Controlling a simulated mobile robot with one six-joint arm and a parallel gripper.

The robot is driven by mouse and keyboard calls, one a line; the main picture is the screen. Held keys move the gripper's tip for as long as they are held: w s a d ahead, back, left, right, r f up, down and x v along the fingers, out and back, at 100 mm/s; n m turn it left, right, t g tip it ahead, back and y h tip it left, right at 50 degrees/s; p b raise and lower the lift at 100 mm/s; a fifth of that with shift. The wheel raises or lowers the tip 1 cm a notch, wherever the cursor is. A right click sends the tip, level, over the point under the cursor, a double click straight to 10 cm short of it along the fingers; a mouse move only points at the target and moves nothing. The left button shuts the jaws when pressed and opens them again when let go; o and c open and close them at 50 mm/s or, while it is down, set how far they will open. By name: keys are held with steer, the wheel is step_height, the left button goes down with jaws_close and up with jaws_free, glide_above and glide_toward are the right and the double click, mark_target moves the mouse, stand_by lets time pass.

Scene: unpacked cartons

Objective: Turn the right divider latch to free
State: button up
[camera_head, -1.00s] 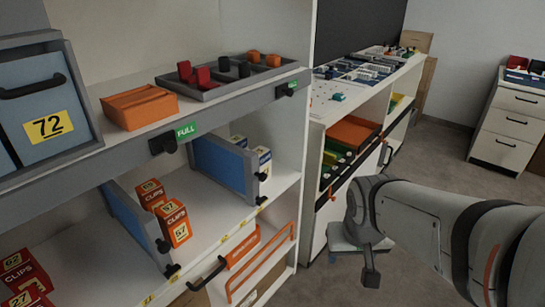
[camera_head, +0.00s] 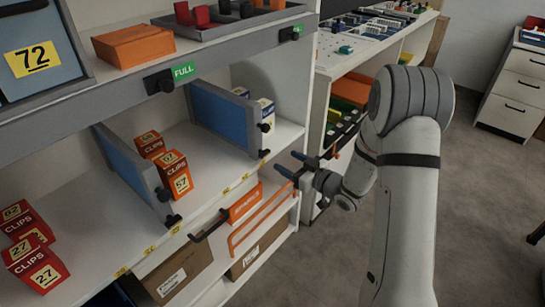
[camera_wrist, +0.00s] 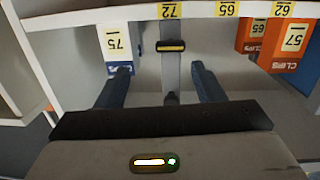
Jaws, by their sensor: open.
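The right divider (camera_head: 222,117) is a blue panel with a grey front edge, standing on the middle shelf. Its front edge (camera_wrist: 171,72) also shows in the wrist view. A black latch (camera_head: 263,153) sits low on that edge near the shelf lip; in the wrist view the latch (camera_wrist: 172,46) lies crosswise with a yellowish outline. A dark knob (camera_head: 264,127) is higher on the same edge. My gripper (camera_head: 291,163) is open and empty, out in front of the divider and apart from it. In the wrist view the gripper's fingers (camera_wrist: 163,76) straddle the divider edge.
A white-and-blue box (camera_wrist: 119,45) stands beside the divider; orange boxes (camera_head: 175,174) stand on its other side. The left divider (camera_head: 130,165) has similar black hardware. An orange wire rack (camera_head: 262,218) is below the shelf edge. Open floor lies right.

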mark_target(267, 153)
steer(key=shift+g+y, duration=0.3)
steer(key=shift+y, duration=0.4)
steer(key=x, duration=0.8)
steer(key=shift+s+a+f+b, duration=0.2)
steer(key=shift+s+a+b, duration=0.1)
steer(key=shift+s, duration=0.1)
steer(key=shift+c, duration=0.3)
